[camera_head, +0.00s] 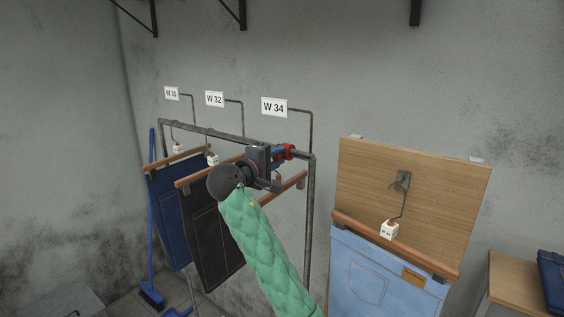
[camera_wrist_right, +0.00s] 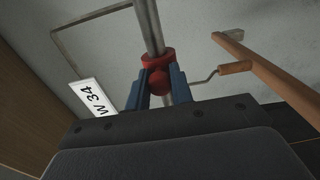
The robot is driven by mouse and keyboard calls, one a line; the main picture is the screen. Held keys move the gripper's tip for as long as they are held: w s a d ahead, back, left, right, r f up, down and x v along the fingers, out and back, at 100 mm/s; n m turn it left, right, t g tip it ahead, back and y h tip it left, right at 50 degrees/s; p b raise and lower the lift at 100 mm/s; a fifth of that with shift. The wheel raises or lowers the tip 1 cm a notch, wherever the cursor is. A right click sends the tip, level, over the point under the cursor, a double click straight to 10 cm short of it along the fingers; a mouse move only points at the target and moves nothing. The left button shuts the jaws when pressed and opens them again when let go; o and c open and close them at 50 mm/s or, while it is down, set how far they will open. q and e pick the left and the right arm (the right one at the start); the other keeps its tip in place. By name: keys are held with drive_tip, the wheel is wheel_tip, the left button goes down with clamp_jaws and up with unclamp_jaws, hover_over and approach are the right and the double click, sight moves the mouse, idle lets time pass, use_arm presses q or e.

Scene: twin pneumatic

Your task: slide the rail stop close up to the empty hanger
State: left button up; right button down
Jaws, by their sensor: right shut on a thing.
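The red rail stop (camera_head: 289,151) is around the grey rail near its right end, and it also shows in the right wrist view (camera_wrist_right: 158,64). My right gripper (camera_head: 278,156) is shut on the stop, with a blue finger on each side of it in the wrist view (camera_wrist_right: 160,84). The empty wooden hanger (camera_head: 291,186) hangs from the rail close by and carries no garment. In the wrist view the hanger (camera_wrist_right: 268,74) is right of the stop. Its wire hook runs behind a finger, so the gap to the stop cannot be told. My left gripper is out of view.
Black trousers (camera_head: 217,240) and dark blue jeans (camera_head: 168,215) hang farther left on the rail (camera_head: 190,127). Signs W 30, W 32 and W 34 (camera_head: 274,107) stand above it. Light blue jeans (camera_head: 365,270) hang on a wooden board (camera_head: 440,190) at right. A blue broom leans at left.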

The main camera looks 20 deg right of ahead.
drive_tip(key=shift+w+a+f, duration=0.1)
drive_tip(key=shift+w+a, duration=0.15)
drive_tip(key=shift+w, duration=0.05)
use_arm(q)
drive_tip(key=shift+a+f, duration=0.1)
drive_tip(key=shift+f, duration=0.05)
use_arm(e)
drive_tip(key=c, duration=1.2)
unclamp_jaws()
drive_tip(key=shift+c, duration=0.2)
drive_tip(key=shift+a, duration=0.1)
drive_tip(key=shift+s+a, duration=0.15)
drive_tip(key=shift+s, duration=0.05)
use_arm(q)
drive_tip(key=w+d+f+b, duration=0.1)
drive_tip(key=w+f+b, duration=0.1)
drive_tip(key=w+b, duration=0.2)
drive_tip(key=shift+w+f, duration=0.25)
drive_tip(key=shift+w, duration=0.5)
use_arm(e)
drive_tip(key=v, duration=0.7)
drive_tip(key=shift+a, duration=0.15)
